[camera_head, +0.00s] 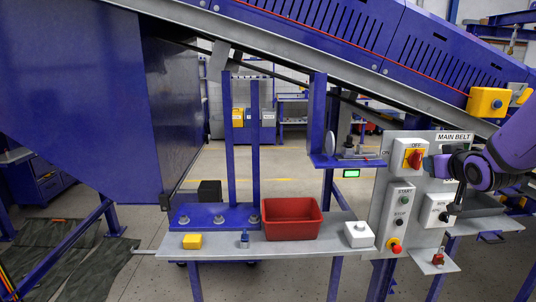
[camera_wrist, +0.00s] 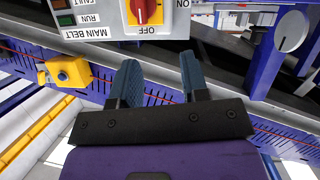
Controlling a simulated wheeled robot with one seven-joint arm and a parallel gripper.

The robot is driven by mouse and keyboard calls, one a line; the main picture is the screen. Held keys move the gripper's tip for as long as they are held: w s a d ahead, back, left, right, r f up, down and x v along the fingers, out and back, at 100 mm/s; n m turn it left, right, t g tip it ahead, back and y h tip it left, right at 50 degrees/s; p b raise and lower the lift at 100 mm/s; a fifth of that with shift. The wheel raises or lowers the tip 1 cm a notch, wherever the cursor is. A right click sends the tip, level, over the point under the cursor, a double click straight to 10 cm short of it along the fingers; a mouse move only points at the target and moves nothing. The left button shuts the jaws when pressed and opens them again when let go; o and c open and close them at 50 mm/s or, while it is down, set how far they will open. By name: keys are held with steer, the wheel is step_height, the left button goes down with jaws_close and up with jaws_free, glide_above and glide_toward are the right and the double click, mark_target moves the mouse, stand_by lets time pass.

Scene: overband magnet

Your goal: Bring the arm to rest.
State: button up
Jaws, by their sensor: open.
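My gripper (camera_head: 433,166) is at the right in the head view, held up in front of the MAIN BELT panel (camera_head: 455,150). Its fingers lie close to the red and yellow rotary switch (camera_head: 413,158). In the wrist view my gripper (camera_wrist: 160,84) has its two dark fingers apart with nothing between them. The same switch (camera_wrist: 143,12) shows beyond the fingertips, its red handle lined up with the OFF mark. The fingers look apart from the switch, though the exact gap is hard to tell.
A bench (camera_head: 290,243) holds a red bin (camera_head: 292,218), a yellow block (camera_head: 192,241) and a white button box (camera_head: 359,234). The start-stop box (camera_head: 398,214) is below the switch. A sloping blue conveyor (camera_head: 350,35) runs overhead. Open floor shows behind the bench.

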steer(key=s+a+r+g, duration=0.2)
steer(key=s+a+g, duration=0.1)
steer(key=s, duration=0.7)
steer(key=s+a+r+g+y, duration=0.1)
steer(key=s+a+g, duration=0.2)
steer(key=s+a, duration=0.3)
steer(key=s+a+r+g, duration=0.2)
steer(key=s+a+g, duration=0.1)
steer(key=s, duration=1.2)
steer(key=shift+a+r, duration=0.3)
steer(key=shift+a, duration=0.5)
